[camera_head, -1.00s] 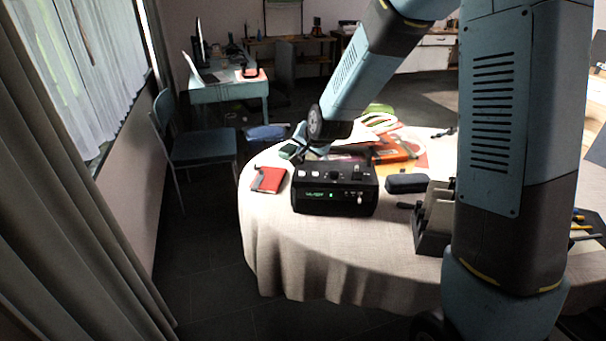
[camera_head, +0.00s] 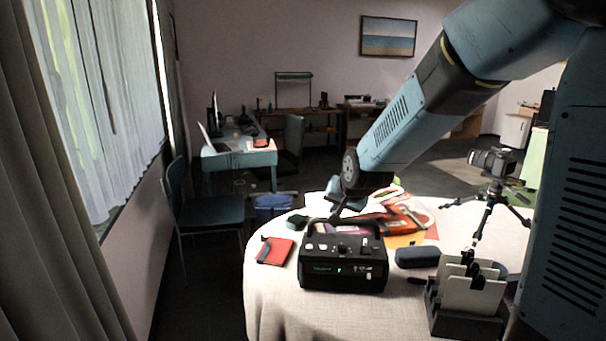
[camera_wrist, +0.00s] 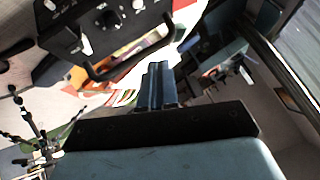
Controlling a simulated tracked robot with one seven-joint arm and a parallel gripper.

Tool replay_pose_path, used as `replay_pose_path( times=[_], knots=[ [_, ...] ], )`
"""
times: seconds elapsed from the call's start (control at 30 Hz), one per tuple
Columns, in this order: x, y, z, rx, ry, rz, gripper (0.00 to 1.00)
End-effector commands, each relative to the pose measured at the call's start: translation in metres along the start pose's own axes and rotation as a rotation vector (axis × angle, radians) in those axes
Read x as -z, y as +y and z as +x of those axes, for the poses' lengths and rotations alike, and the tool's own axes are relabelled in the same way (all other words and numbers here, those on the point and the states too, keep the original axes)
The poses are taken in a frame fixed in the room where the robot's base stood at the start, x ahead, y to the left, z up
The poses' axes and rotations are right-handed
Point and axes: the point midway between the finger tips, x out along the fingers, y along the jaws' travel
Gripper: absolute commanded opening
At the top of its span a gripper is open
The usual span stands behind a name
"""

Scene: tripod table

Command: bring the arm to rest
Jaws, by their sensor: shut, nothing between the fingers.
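My gripper (camera_head: 338,205) hangs at the end of my arm, over the far side of the round table, just behind the black radio-like box (camera_head: 343,272). In the wrist view my gripper (camera_wrist: 158,82) shows its two fingers together, with nothing between them. The black box with its knobs and carry handle (camera_wrist: 98,22) lies beside the fingers at the upper left. From the head view I cannot tell whether the fingertips touch anything.
The round table (camera_head: 270,305) bears a red notebook (camera_head: 274,251), a dark case (camera_head: 417,257), a card holder (camera_head: 466,318) and a camera on a tripod (camera_head: 490,200). A chair (camera_head: 205,210) and a desk (camera_head: 238,158) stand at the left back.

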Motion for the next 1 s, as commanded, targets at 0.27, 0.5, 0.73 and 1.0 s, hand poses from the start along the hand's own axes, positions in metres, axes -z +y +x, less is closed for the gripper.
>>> replay_pose_path(
  times=[0.27, 0.5, 0.73, 1.0],
  knots=[
    [-0.002, 0.035, -0.086, -0.073, -0.024, -0.105, 0.00],
    [-0.019, 0.067, -0.155, -0.132, -0.059, -0.182, 0.00],
    [-0.047, 0.097, -0.217, -0.180, -0.100, -0.246, 0.00],
    [-0.085, 0.126, -0.271, -0.215, -0.152, -0.302, 0.00]
  ],
)
